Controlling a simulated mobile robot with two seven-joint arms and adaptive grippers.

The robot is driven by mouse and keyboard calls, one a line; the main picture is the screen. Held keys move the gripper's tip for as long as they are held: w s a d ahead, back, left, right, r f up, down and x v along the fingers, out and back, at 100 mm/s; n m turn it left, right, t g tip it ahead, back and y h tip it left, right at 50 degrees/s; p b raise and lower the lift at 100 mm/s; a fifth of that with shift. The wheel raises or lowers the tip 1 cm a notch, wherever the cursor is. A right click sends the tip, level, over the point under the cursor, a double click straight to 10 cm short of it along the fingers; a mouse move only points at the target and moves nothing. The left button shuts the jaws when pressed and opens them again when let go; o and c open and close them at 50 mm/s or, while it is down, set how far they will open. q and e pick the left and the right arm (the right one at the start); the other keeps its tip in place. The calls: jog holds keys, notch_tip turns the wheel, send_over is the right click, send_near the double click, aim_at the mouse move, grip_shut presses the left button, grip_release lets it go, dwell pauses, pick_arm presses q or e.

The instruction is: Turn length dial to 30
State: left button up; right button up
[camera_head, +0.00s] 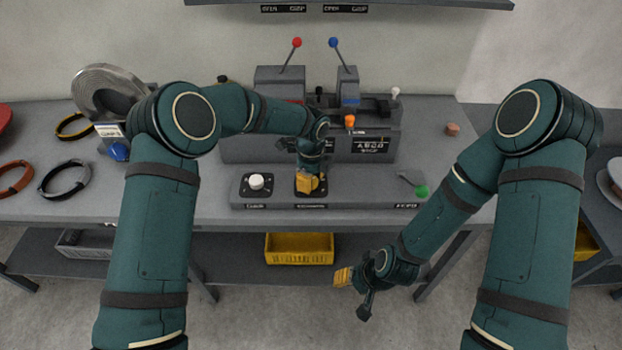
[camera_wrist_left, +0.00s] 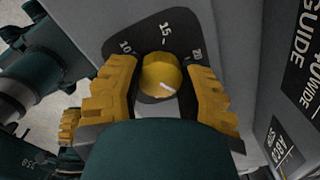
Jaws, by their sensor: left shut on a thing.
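The yellow length dial (camera_wrist_left: 160,74) sits on a dark plate in the left wrist view, with a short white mark on its face. The numbers 10, 15 and 20 show around its far side; the rest of the scale is hidden by my gripper. My left gripper (camera_head: 309,184) is over the dial at the middle of the grey control panel (camera_head: 350,196). Its yellow fingers, also in the left wrist view (camera_wrist_left: 160,92), are shut on the dial from both sides. My right gripper (camera_head: 343,277) hangs in front of the bench, away from the panel; its finger opening is unclear.
A white knob (camera_head: 256,181) is left of the dial, and a green-ended lever (camera_head: 421,191) is at the panel's right. Red (camera_head: 297,42) and blue (camera_head: 333,42) levers rise from the machine behind. Coils (camera_head: 66,180) lie on the left. A yellow crate (camera_head: 299,258) is below.

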pick_arm(q)
jog(key=shift+s, duration=0.1)
dwell(0.3)
jog(key=o, duration=1.2)
jog(key=shift+d, duration=0.1)
notch_tip(320, 180, up, 12)
